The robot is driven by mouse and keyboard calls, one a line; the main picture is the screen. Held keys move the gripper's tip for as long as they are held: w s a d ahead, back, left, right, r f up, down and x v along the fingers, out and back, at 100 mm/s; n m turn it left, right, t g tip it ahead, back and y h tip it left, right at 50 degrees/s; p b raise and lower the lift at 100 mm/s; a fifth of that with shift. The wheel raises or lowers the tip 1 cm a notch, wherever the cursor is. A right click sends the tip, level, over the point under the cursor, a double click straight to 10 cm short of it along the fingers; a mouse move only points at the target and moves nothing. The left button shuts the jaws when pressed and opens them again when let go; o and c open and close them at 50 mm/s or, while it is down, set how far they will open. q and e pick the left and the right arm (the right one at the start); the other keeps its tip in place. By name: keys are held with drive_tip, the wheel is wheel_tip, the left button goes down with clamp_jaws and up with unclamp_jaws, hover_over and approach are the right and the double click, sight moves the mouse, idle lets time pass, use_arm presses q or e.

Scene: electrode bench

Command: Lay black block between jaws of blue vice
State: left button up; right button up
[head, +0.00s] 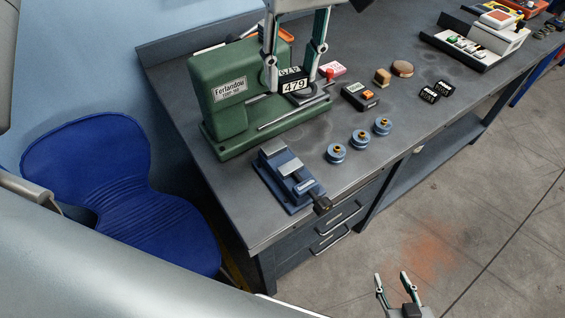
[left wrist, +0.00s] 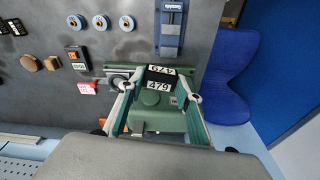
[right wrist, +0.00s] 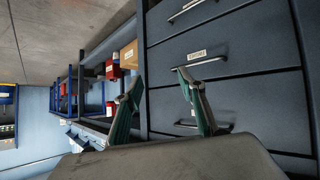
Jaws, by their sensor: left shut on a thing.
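The black block (head: 294,85) has white labels reading 479. My left gripper (head: 292,88) is shut on it, in front of the green machine; in the left wrist view the block (left wrist: 158,79) shows between the two fingers. The blue vice (head: 283,172) lies on the bench near the front left corner, with its black handle toward the front edge. In the left wrist view the vice (left wrist: 171,28) is at the top, apart from the block. My right gripper (head: 392,280) is open and empty over the floor, facing drawers in its wrist view (right wrist: 155,88).
The green machine (head: 225,88) stands behind the vice. Several blue spools, one of them (head: 336,153), sit right of the vice. A black box with an orange switch (head: 361,96) and two smaller black blocks (head: 436,91) lie further right. A blue chair (head: 120,180) is left of the bench.

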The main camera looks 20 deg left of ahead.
use_arm(q)
drive_tip(key=r, duration=0.1)
drive_tip(key=s+r+n, duration=0.2)
drive_tip(key=shift+a+b, duration=0.3)
drive_tip(key=shift+b, duration=0.05)
drive_tip(key=shift+s+f, duration=0.1)
drive_tip(key=shift+f, duration=0.3)
drive_tip(key=b, duration=0.3)
hover_over(281, 160)
drive_tip(key=f, duration=1.4)
drive_tip(key=shift+s+d+f, duration=0.1)
drive_tip(key=shift+d+f, duration=0.15)
drive_tip(key=shift+f, duration=0.15)
wheel_tip(281, 160, down, 4)
drive_tip(key=shift+f, duration=0.1)
drive_tip(key=o, duration=1.3)
drive_tip(key=shift+f, duration=0.15)
